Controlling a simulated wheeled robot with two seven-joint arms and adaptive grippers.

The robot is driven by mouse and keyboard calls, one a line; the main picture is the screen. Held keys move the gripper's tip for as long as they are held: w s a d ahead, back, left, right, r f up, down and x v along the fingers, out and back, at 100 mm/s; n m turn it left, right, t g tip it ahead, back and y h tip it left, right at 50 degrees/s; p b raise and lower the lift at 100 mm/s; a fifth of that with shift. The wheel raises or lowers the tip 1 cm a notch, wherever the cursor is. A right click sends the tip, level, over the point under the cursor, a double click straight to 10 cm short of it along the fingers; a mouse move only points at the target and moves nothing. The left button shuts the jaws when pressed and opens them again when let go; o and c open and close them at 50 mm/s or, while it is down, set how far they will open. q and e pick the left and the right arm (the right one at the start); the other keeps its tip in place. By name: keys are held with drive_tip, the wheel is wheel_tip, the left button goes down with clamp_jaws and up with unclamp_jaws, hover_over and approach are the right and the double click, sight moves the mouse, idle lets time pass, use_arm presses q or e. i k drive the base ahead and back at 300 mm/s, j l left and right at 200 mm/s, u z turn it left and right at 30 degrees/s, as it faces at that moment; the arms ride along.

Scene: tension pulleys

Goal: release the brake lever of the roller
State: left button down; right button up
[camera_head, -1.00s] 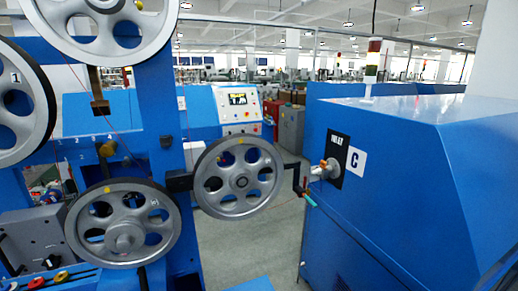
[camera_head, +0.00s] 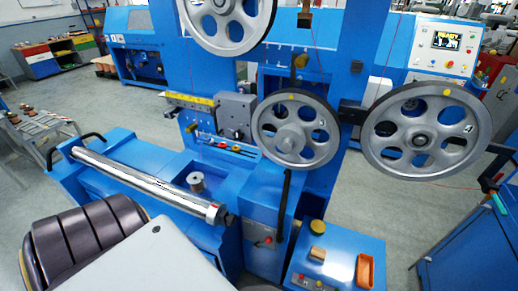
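The long shiny metal roller (camera_head: 150,187) lies across the blue bench at lower left. A black upright lever (camera_head: 284,205) stands to the right of the roller's right end, apart from it. A black curved handle (camera_head: 62,148) is at the roller's left end. I cannot tell which of these is the brake lever. A red knob (camera_head: 268,240) sits on the blue housing below the roller's right end. Neither of my grippers is in view.
Spoked pulleys (camera_head: 425,138) and (camera_head: 294,132) hang on the blue frame. A blue cabinet top (camera_head: 335,255) carries small items at the front. A green-tipped handle (camera_head: 499,203) sticks out at the right. Floor (camera_head: 380,215) shows between the machines.

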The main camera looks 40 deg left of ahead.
sight(257, 245)
drive_tip(key=u, duration=1.3)
